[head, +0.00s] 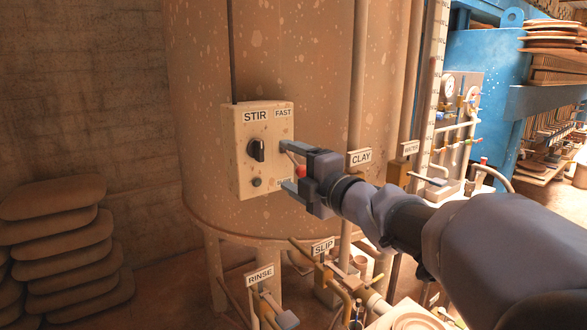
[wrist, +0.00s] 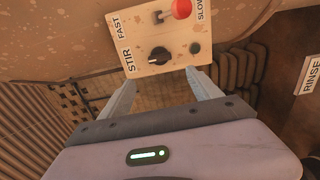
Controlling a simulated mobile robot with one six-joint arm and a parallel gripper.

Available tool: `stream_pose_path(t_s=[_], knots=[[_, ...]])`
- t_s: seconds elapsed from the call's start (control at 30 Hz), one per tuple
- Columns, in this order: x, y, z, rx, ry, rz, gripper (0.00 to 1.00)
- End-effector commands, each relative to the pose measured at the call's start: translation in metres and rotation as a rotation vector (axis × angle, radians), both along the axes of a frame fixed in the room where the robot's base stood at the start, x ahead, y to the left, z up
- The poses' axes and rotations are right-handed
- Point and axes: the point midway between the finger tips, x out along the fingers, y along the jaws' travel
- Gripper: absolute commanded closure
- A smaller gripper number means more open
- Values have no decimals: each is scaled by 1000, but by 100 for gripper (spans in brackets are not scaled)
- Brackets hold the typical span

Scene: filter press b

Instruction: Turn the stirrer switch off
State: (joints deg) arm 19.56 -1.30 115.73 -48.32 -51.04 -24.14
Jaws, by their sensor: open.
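The pale control box (head: 242,185) labelled STIR is fixed to the front of the big tank. Its black rotary switch (head: 256,150) sits below the STIR label, with a small dark button (head: 256,182) under it. A red-knobbed lever (head: 299,171) is at the box's right side, between FAST and SLOW labels. My gripper (head: 287,167) is open and empty, off the box's right side. In the wrist view the switch (wrist: 158,55) lies beyond my fingertips (wrist: 160,76), between their lines, with no visible contact. The lever's red knob (wrist: 182,8) is farther up there.
Valves labelled CLAY (head: 360,157), WATER (head: 410,148), SLIP (head: 323,247) and RINSE (head: 260,276) stand right of and below the box. Stacked brown slabs (head: 60,245) lie at left. Space left of the box is open.

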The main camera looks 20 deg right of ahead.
Motion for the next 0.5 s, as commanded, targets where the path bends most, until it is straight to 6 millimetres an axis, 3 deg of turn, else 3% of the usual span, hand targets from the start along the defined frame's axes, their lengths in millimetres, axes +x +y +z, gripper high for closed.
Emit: stream_pose_path(t_s=[0.1,0.2,0.5], knots=[[-26,-10,2,0,0,-3,27],[-39,-14,1,0,0,-2,27],[-46,-15,0,0,0,0,27]])
